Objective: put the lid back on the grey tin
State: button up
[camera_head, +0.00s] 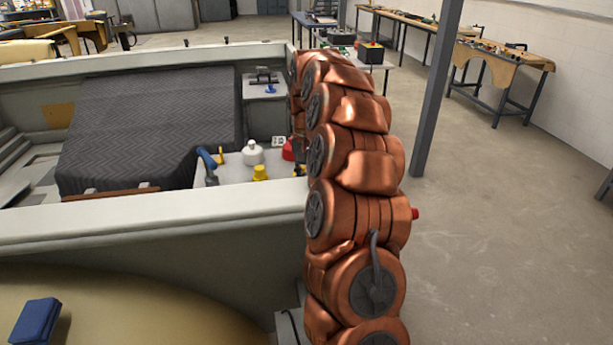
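I cannot make out a grey tin or its lid in the head view. A group of small items stands on a light shelf (236,178) inside the large pale open shell: a white rounded container (252,153), a yellow pot (260,173) and a red item (288,150) partly covered by my arm. My copper arm rises through the middle of the view and reaches away over the shell's rim. Its far end, with my gripper, is hidden behind the nearer links. What lies behind the arm is hidden too.
The shell's near rim (150,220) runs across the view. A dark patterned cloth (145,125) drapes inside it. A blue-handled tool (207,163) is beside the white container. A blue block (36,321) lies at front left. A grey post (437,90) stands right; the floor (500,240) there is clear.

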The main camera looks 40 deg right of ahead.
dwell(0.4)
jog(key=o, duration=1.5)
jog(key=shift+r, duration=0.1)
jog(key=shift+r+p, duration=0.85)
jog(key=shift+r, duration=2.55)
grip_shut()
jog(key=shift+f+b, duration=1.3)
jog(key=shift+f, duration=1.05)
jog(key=shift+r, duration=0.2)
